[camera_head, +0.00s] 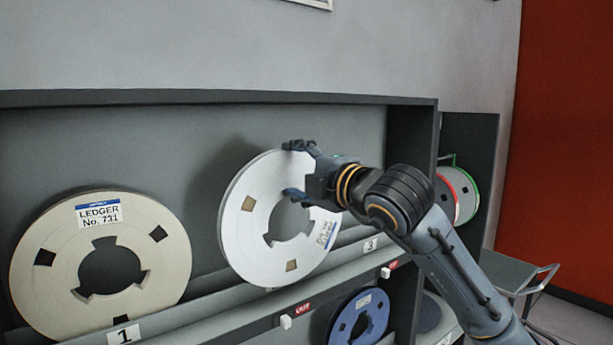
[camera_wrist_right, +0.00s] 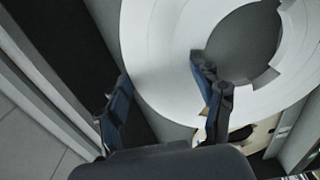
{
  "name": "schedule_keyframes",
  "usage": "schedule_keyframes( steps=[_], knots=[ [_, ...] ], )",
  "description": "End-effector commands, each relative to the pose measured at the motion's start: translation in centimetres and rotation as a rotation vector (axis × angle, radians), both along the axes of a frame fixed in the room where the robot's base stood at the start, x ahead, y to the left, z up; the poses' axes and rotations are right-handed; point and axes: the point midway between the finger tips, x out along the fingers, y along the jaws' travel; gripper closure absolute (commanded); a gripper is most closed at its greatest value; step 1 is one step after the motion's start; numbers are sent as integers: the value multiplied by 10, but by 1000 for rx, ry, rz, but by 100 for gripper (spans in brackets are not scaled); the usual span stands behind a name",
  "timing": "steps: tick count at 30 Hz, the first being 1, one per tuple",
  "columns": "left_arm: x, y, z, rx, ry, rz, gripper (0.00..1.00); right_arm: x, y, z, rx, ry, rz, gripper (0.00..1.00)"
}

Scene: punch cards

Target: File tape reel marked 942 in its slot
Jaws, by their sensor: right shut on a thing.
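A white tape reel (camera_head: 240,235) is upright and slightly tilted in front of the upper shelf, between slot labels 1 and 3. Its blue-edged label (camera_head: 327,233) is too small and skewed to read. My right gripper (camera_head: 297,170) is shut on the reel's upper right rim, and the wrist view shows the white reel (camera_wrist_right: 165,75) at the fingers (camera_wrist_right: 163,88). From the head view I cannot tell whether the reel's lower edge touches the shelf lip. Slot label 3 (camera_head: 371,244) is right of the reel. My left gripper is out of view.
A cream reel (camera_head: 165,265) labelled Ledger No. 731 stands above slot label 1 (camera_head: 123,334). A blue reel (camera_head: 349,318) is on the lower shelf. Red OUT tags (camera_head: 302,308) mark the rails. Red- and green-rimmed reels (camera_head: 467,195) and a cart (camera_head: 510,275) are at the right.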

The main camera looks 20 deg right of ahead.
Motion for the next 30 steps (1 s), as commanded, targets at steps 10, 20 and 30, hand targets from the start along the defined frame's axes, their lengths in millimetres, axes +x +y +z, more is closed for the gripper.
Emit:
schedule_keyframes(
  steps=[10, 20, 30],
  knots=[
    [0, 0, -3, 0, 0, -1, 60, 35, 13, 4, 5, -7, 0, 90],
    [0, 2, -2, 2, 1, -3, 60, 61, 23, 5, 3, -9, 0, 90],
    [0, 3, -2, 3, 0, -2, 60, 68, 24, 5, 2, -10, -1, 90]
  ],
)
